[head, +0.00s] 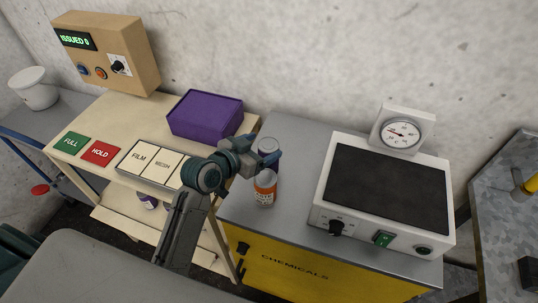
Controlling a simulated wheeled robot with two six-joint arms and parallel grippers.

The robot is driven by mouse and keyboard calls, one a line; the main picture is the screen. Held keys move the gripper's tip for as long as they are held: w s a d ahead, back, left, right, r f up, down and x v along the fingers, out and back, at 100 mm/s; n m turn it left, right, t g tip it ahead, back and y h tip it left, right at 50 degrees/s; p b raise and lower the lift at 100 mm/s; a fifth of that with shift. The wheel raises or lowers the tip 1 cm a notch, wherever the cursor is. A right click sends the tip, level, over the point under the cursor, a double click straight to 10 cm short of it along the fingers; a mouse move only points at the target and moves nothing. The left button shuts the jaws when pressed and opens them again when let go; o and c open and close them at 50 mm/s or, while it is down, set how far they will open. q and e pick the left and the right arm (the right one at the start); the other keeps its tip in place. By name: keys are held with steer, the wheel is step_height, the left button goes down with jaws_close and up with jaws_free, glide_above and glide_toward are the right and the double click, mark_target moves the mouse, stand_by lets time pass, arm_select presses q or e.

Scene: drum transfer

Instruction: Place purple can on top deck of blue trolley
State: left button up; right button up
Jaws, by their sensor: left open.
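A can with a purple band and pale top (268,146) stands on the grey top of the yellow chemicals cabinet, behind an orange bottle. My left gripper (262,149) is open at this can, with its blue fingertips near the can's sides. I cannot tell whether they touch it. The can's lower part is hidden by the gripper and the bottle. Another purple-and-white container (148,202) is partly visible on the lower shelf of the cream table. The blue trolley (22,139) stands at the far left, its grey top deck partly in view. My right gripper is not in view.
The orange bottle (265,188) stands close in front of the gripper. A hotplate with a gauge (385,190) fills the cabinet's right. The cream table holds a purple box (205,116) and a film tray (150,166). A white bucket (35,89) stands on the trolley's back.

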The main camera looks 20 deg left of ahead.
mark_target(273, 143)
arm_select(q)
steer(key=p+x, duration=0.3)
steer(key=x, duration=0.1)
steer(key=shift+w+d+f, duration=0.15)
steer(key=shift+d+f, duration=0.05)
steer(key=shift+d, duration=0.05)
steer(key=shift+w+d+f, duration=0.1)
steer(key=shift+w, duration=0.1)
steer(key=shift+c, duration=0.7)
steer(key=c, duration=1.1)
steer(key=shift+c, duration=0.9)
